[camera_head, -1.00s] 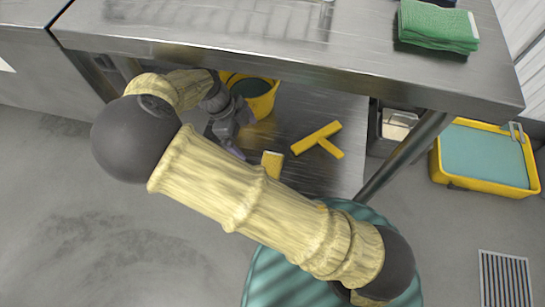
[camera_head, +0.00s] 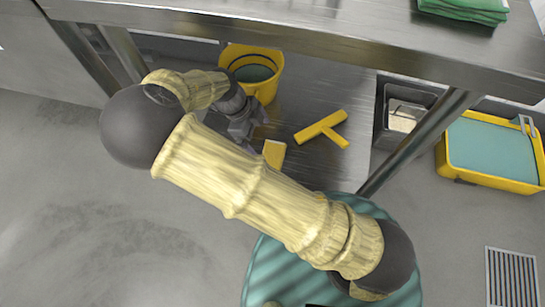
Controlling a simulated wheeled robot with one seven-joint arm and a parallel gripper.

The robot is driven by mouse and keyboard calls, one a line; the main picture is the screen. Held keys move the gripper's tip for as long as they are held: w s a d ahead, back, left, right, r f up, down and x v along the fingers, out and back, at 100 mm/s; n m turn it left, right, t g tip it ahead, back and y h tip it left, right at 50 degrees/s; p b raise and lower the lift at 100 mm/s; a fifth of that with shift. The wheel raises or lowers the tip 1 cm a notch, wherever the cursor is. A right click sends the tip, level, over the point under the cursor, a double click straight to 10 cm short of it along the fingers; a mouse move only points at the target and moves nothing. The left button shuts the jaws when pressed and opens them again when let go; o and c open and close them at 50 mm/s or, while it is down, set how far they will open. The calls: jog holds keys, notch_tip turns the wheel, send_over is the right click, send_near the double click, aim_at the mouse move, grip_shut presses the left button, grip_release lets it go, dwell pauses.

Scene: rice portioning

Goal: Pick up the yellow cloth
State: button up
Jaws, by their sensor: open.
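A small yellow piece (camera_head: 274,153) lies on the steel lower shelf, partly hidden behind my forearm. It may be the yellow cloth, but I cannot tell for sure. My gripper (camera_head: 254,132) is open under the table, just left of and above this piece in the picture. Its fingers are small and partly hidden by my arm. I cannot tell whether they touch anything. I see nothing held between them.
A yellow bucket (camera_head: 262,85) stands behind my gripper. A yellow T-shaped tool (camera_head: 322,129) lies on the shelf to the right. The steel tabletop (camera_head: 300,38) hangs above, with a green cloth stack (camera_head: 464,9). A table leg (camera_head: 418,142) and a yellow-rimmed tub (camera_head: 492,181) are at right.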

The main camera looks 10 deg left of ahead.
aim_at(273, 154)
jog(key=b+x, duration=0.1)
jog(key=x, duration=0.3)
jog(key=shift+f+b, duration=0.1)
jog(key=shift+b, duration=0.2)
jog(key=b+x, duration=0.3)
jog(key=x, duration=0.3)
jog(key=shift+b, duration=0.3)
jog(key=c, duration=0.7)
jog(key=shift+s, duration=0.1)
